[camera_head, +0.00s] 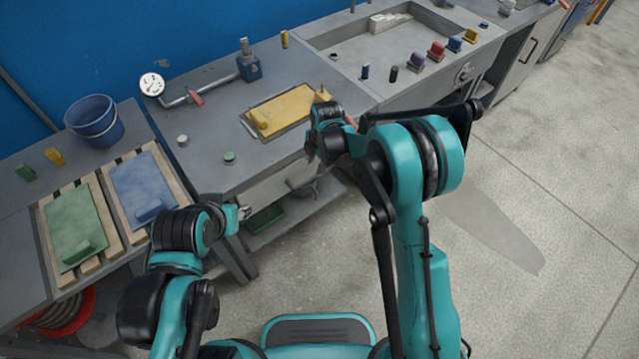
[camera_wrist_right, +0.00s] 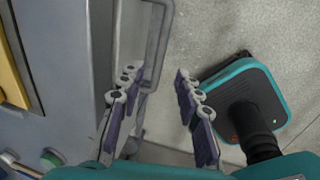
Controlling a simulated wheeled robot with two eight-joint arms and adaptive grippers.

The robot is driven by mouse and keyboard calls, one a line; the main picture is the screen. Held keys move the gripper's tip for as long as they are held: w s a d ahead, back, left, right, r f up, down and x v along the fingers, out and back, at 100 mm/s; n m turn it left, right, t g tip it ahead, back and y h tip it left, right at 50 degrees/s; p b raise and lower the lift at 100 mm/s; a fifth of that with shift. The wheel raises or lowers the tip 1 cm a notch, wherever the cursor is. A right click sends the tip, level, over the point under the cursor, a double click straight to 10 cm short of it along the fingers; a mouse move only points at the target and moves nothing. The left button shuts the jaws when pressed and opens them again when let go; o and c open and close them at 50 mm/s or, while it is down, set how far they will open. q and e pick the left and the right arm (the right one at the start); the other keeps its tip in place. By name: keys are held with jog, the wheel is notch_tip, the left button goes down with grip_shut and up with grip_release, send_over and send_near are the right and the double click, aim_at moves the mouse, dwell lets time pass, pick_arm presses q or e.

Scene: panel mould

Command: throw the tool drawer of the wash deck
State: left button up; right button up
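A pale drawer front (camera_head: 268,189) sits under the middle deck (camera_head: 215,150), partly hidden by my right arm. It also shows in the right wrist view (camera_wrist_right: 129,35), with a grey loop handle (camera_wrist_right: 163,45) standing out from it. The drawer looks closed or nearly so. My right gripper (camera_wrist_right: 156,74) is open, its fingers apart beside the handle's near end; the handle lies between the finger lines, and I cannot tell whether they touch. In the head view my right wrist hides most of that gripper.
The middle deck bears a yellow panel (camera_head: 285,112), a gauge (camera_head: 152,84) and a pipe. A basin (camera_head: 345,50) and coloured blocks are on the right bench. Green (camera_head: 75,220) and blue (camera_head: 140,180) panels and a bucket (camera_head: 95,122) are left. A green bin (camera_head: 265,218) is below. Floor at right is clear.

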aim_at(313, 178)
jog(key=f+b, duration=0.1)
jog(key=f, duration=0.1)
jog(key=f+b, duration=0.1)
jog(key=f, duration=0.2)
jog(key=w+f, duration=0.1)
jog(key=f, duration=0.2)
jog(key=shift+w+a+b, duration=0.1)
jog(key=shift+a+b, duration=0.3)
jog(key=shift+c, duration=0.2)
grip_shut()
